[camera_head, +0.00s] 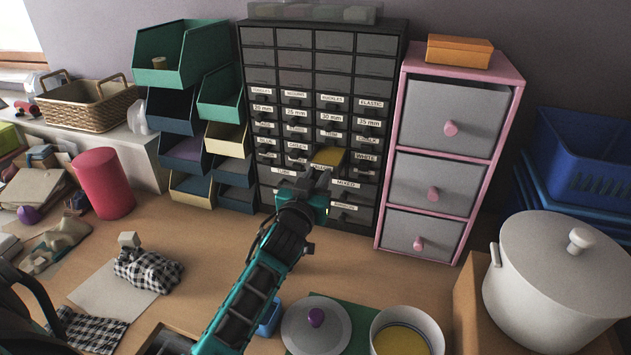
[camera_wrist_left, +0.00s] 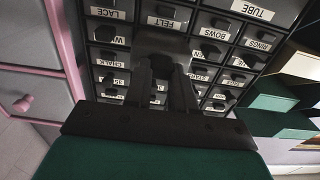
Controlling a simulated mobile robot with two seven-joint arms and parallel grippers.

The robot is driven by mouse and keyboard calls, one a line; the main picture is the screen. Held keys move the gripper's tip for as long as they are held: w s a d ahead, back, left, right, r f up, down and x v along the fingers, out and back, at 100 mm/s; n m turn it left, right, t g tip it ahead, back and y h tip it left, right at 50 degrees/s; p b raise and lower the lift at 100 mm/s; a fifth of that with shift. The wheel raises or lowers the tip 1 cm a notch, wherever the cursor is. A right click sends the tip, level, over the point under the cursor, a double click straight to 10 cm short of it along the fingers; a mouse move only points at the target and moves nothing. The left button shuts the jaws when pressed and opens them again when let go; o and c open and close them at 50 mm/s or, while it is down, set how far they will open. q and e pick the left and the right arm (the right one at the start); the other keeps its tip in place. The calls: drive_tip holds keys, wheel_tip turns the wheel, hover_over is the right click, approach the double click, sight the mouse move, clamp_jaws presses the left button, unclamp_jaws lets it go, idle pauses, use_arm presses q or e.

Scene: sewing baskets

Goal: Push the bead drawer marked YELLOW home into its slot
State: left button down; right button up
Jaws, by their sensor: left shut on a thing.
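The YELLOW bead drawer (camera_head: 333,155) stands out from the dark drawer cabinet (camera_head: 392,40), and yellow contents show in its open top. Its front label is mostly hidden by my gripper. My left gripper (camera_head: 318,180) is at the drawer front, shut on its handle. In the left wrist view the two dark fingers (camera_wrist_left: 160,88) close together against the drawer's front (camera_wrist_left: 162,42); the handle between them is hard to make out. My right gripper is in neither view.
A pink-framed unit (camera_head: 400,110) with grey drawers stands right of the cabinet. Stacked open bins (camera_head: 178,60) stand on its left. A white lidded pot (camera_head: 550,290) and a yellow-filled bowl (camera_head: 408,318) are at front right. Bare tabletop lies before the cabinet.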

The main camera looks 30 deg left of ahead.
sight(326, 162)
use_arm(q)
drive_tip(key=shift+b+x, duration=0.55)
drive_tip(key=shift+x, duration=1.55)
drive_tip(key=shift+b+x, duration=0.6)
drive_tip(key=shift+x, duration=0.85)
drive_tip(key=c, duration=0.9)
unclamp_jaws()
drive_tip(key=shift+o, duration=0.2)
drive_tip(key=shift+f, duration=0.1)
drive_tip(key=v, duration=1.2)
drive_tip(key=shift+s+p, duration=0.35)
drive_tip(key=shift+s, duration=0.05)
drive_tip(key=shift+d, duration=0.1)
